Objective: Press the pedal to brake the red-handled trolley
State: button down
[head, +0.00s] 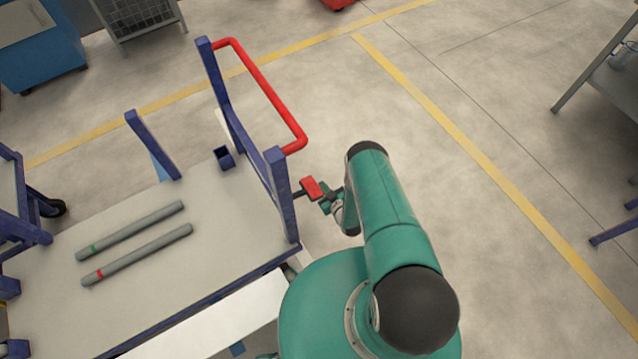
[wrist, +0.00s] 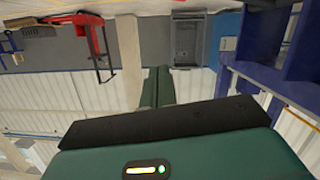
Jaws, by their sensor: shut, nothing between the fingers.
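The trolley (head: 286,200) has a blue frame, a grey deck and a red handle (head: 265,88) at its end. A red pedal (head: 312,187) sticks out on a dark stem from that end, below the handle. My gripper (head: 326,202) is right beside the pedal, at its lower right in the head view. I cannot tell whether they touch. In the wrist view my green fingers (wrist: 158,88) are together with nothing between them. Blue trolley framework (wrist: 270,80) stands to their right. The pedal cannot be made out in the wrist view.
Two grey pipes, one with a green band (head: 130,231) and one with a red band (head: 137,255), lie on the trolley deck. Another blue frame (head: 20,215) stands at the left, and a grey table (head: 610,85) at the right. The floor right of the handle is clear.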

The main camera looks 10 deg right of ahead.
jog(key=v, duration=0.5)
jog(key=shift+d, duration=0.25)
